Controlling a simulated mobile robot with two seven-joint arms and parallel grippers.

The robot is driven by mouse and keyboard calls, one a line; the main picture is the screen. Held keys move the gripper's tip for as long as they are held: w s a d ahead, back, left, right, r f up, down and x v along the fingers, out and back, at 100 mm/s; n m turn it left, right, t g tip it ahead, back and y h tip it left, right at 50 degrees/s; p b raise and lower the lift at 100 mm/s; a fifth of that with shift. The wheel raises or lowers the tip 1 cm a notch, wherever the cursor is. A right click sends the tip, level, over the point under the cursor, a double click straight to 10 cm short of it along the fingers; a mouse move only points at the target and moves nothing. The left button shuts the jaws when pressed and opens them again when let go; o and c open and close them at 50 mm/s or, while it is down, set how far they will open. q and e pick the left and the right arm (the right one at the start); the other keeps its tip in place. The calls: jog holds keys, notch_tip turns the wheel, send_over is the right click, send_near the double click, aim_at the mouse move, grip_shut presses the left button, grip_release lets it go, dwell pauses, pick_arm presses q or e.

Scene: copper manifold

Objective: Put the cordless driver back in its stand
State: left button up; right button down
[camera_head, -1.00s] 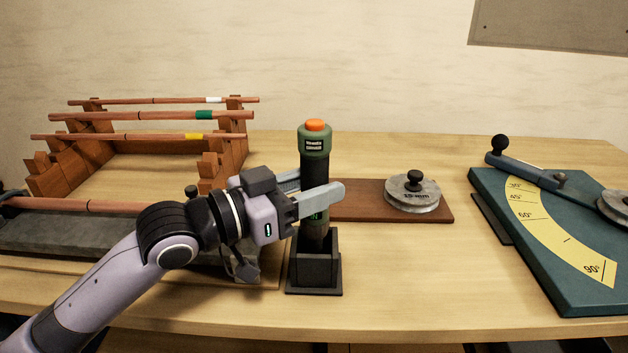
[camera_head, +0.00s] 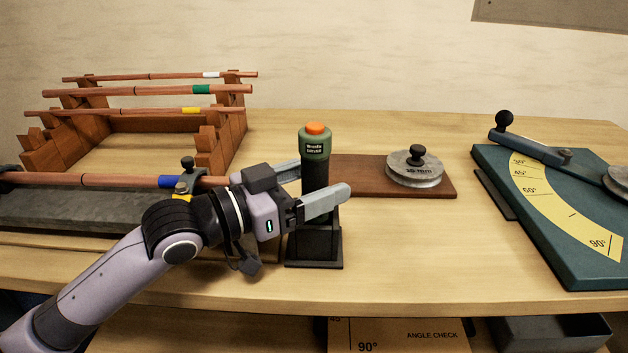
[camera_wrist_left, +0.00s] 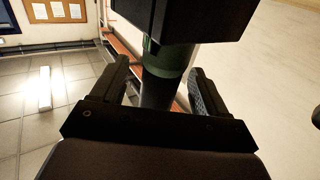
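The cordless driver (camera_head: 315,145), green and black with an orange top, stands upright in its black stand (camera_head: 315,250) near the table's front edge. Its lower end is hidden inside the stand. My left gripper (camera_head: 312,185) has one finger behind the driver and one in front of it. In the left wrist view, the driver's green and dark body (camera_wrist_left: 163,65) is between the two fingers (camera_wrist_left: 160,88), with gaps beside it, so the gripper is open around it. A dark block fills the top there. My right gripper is not in view.
A wooden rack (camera_head: 215,150) with copper tubes stands at the left, and another tube (camera_head: 80,180) lies on a grey block behind my arm. A brown board (camera_head: 350,175) with a grey disc (camera_head: 414,170) is behind the driver. A teal bending plate (camera_head: 570,240) is at the right.

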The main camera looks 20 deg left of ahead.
pick_arm(q)
jog(key=shift+f, duration=0.2)
jog(key=shift+s+a, duration=0.4)
jog(key=v, duration=0.4)
jog(key=shift+s+a+b, duration=0.15)
jog(key=shift+s+b, duration=0.05)
jog(key=shift+b, duration=0.2)
jog(key=shift+v, duration=0.75)
jog(key=shift+r, duration=0.15)
jog(key=shift+s, duration=0.1)
